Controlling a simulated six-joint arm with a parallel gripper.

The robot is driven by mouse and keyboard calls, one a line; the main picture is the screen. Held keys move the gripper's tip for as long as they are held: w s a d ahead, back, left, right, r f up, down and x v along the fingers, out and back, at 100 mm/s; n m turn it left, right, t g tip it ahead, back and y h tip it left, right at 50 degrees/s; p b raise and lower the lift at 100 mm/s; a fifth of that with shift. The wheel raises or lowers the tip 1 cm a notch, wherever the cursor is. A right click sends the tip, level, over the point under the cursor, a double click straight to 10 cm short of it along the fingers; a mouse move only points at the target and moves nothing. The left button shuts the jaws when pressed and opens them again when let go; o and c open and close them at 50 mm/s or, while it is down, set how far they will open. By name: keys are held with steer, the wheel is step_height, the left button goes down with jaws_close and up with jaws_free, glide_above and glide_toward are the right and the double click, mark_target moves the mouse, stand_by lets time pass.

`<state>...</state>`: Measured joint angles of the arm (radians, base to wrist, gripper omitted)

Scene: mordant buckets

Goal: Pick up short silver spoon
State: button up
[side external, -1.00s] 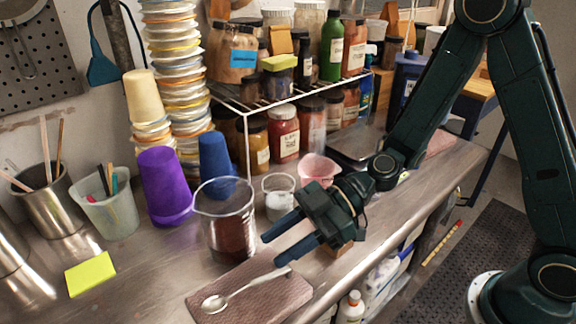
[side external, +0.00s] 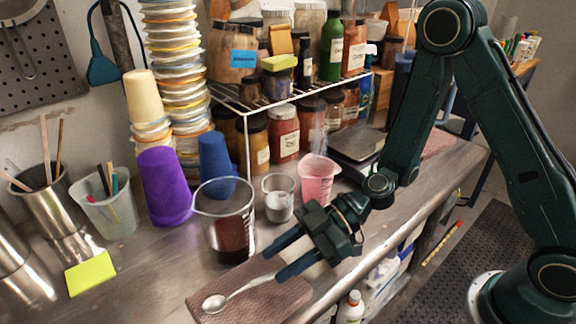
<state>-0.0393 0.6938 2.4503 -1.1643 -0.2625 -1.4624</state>
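The short silver spoon (side external: 232,296) lies on a brownish textured cloth (side external: 262,306) near the front edge of the metal counter. Its bowl points to the left and its handle runs up to the right. My gripper (side external: 271,264) is open, with its two dark fingers pointing left, above the right end of the cloth. The lower finger overlaps the far end of the spoon's handle in the picture. I cannot tell how high the fingers are above it. Nothing shows between the fingers.
A glass beaker with dark red contents (side external: 228,232) stands just behind the cloth. A small clear cup (side external: 278,200) and a pink cup (side external: 318,182) stand behind my gripper. A yellow-green pad (side external: 90,273) lies at the left, with bare counter between it and the cloth.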

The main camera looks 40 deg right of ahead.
mark_target(270, 275)
step_height(270, 275, down, 2)
steer(key=shift+f, duration=0.15)
steer(key=shift+a+f, duration=0.2)
steer(key=shift+f, duration=0.05)
steer(key=shift+x, duration=1.3)
steer(key=shift+r, duration=0.1)
jaws_close()
